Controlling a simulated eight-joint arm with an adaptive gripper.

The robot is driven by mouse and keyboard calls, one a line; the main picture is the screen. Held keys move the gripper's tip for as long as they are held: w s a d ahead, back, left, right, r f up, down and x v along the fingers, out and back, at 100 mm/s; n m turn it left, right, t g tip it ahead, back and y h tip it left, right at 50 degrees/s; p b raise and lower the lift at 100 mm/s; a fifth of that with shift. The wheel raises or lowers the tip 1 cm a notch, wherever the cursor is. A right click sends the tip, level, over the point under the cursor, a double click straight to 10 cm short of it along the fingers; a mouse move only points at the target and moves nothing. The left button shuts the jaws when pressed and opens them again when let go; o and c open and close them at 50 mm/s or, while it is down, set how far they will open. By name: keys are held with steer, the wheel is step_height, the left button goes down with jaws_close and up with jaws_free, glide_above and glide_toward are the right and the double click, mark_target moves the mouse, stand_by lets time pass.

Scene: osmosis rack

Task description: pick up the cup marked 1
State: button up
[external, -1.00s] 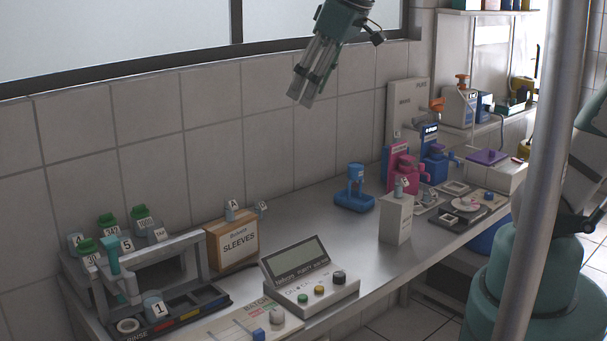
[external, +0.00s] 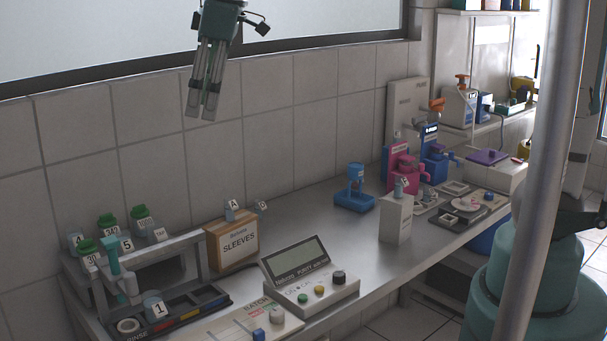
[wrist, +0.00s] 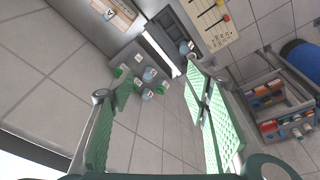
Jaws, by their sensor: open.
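The cup marked 1 (external: 155,306) is a small grey-blue cup with a white label. It stands at the front of the dark tray at the lower left of the bench. In the wrist view, a small grey-blue cup with a label (wrist: 186,47) shows by the dark tray, right of centre; its mark is too small to read. My gripper (external: 202,115) hangs high above the bench in front of the tiled wall, up and to the right of the cup. Its fingers point down and are apart, with nothing between them. In the wrist view my gripper (wrist: 158,80) is open.
Behind the tray are bottles with green caps (external: 108,226) and a cup marked 5 (external: 126,245). A grey frame (external: 150,246) rises over the tray. A SLEEVES box (external: 232,243) and a meter (external: 308,283) stand to the right. The air around my gripper is clear.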

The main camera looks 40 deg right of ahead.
steer(key=a+f+n+g, duration=0.1)
steer(key=a+f+n, duration=0.15)
steer(key=a, duration=0.55)
steer(key=a+f+n+g, duration=0.1)
steer(key=a+f, duration=0.2)
steer(key=a, duration=0.5)
glide_toward(154, 300)
steer(key=s+a, duration=0.2)
steer(key=s, duration=0.1)
steer(key=shift+h, duration=0.3)
steer(key=shift+a+f, duration=0.1)
steer(key=shift+f, duration=1.1)
steer(key=shift+f, duration=0.15)
steer(key=shift+w+a+f+p, duration=0.15)
steer(key=shift+f+p, duration=0.1)
steer(key=shift+f, duration=0.95)
steer(key=shift+w+a+f+p, duration=0.1)
steer(key=shift+a+f+p, duration=0.1)
steer(key=shift+f, duration=1.05)
steer(key=shift+s+d, duration=0.1)
steer(key=shift+c, duration=0.6)
steer(key=c, duration=0.5)
